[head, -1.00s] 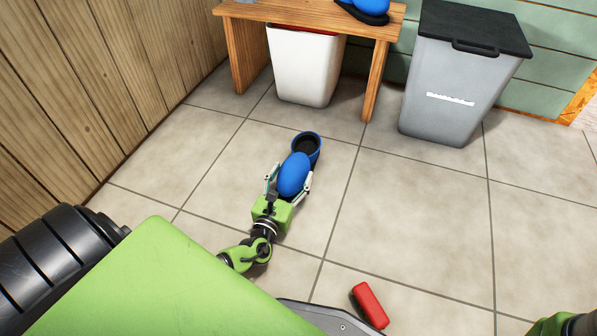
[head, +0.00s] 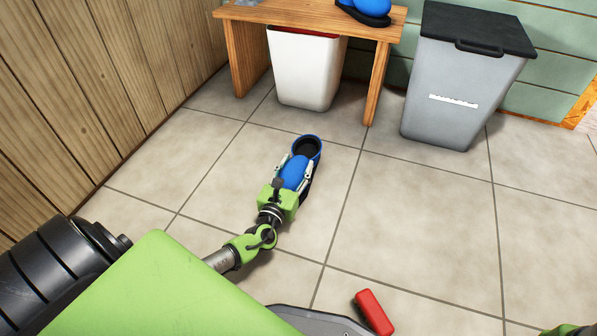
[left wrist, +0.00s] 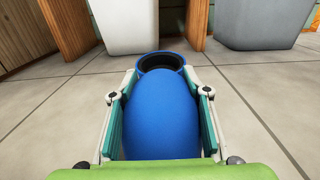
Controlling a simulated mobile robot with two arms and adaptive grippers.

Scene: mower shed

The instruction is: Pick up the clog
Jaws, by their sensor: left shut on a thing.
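The blue clog (head: 296,170) has a rounded toe and a dark opening at its far end. It is at or just above the tiled floor, left of the middle in the head view. My left gripper (head: 295,167) is shut on the clog's toe part, one finger on each side. In the left wrist view the clog (left wrist: 161,115) fills the space between the fingers of my left gripper (left wrist: 160,100), its opening pointing away. I cannot tell whether its sole touches the floor. Of my right arm only a green and black part shows at the lower right corner; its gripper is not seen.
A wooden bench (head: 310,14) stands at the back with a white bin (head: 303,70) under it and blue footwear (head: 365,12) on top. A grey lidded bin (head: 455,95) stands to its right. A red object (head: 373,312) lies on the floor near my base. Floor between is clear.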

